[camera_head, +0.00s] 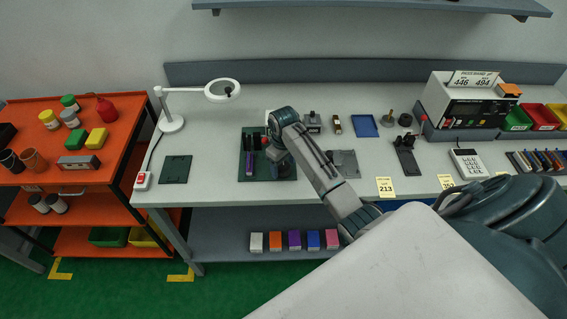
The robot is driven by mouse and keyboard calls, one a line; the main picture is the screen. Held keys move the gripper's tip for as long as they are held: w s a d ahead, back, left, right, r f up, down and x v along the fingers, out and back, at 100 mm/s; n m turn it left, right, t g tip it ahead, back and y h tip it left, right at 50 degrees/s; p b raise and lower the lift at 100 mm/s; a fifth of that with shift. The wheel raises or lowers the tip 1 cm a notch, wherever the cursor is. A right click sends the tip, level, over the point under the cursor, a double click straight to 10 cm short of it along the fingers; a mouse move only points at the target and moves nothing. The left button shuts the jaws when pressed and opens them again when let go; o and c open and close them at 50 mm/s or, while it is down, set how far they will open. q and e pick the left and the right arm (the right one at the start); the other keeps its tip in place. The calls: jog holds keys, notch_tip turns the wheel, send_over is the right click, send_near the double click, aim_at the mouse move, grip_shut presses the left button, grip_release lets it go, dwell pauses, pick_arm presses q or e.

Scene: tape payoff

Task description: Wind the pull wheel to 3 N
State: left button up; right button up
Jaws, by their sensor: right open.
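My right arm reaches in from the right, and its gripper (268,148) is over the dark green mat (286,172) on the bench. The gripper is open, small and partly hidden by its own wrist. Dark upright parts and a purple block (249,160) are on the mat, just left of the gripper; I cannot tell whether it touches them. No pull wheel can be made out for certain, and no force reading is legible. A dark device with a knob (405,155) stands on the bench to the right. My left gripper is not in view.
A magnifier lamp (222,90) and a flat dark green plate (175,169) are at the left of the bench (212,190). An orange cart (75,179) stands left.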

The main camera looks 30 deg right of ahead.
jog(key=c, duration=1)
jog(key=m, duration=0.5)
jog(key=shift+m, duration=2.6)
jog(key=o, duration=1)
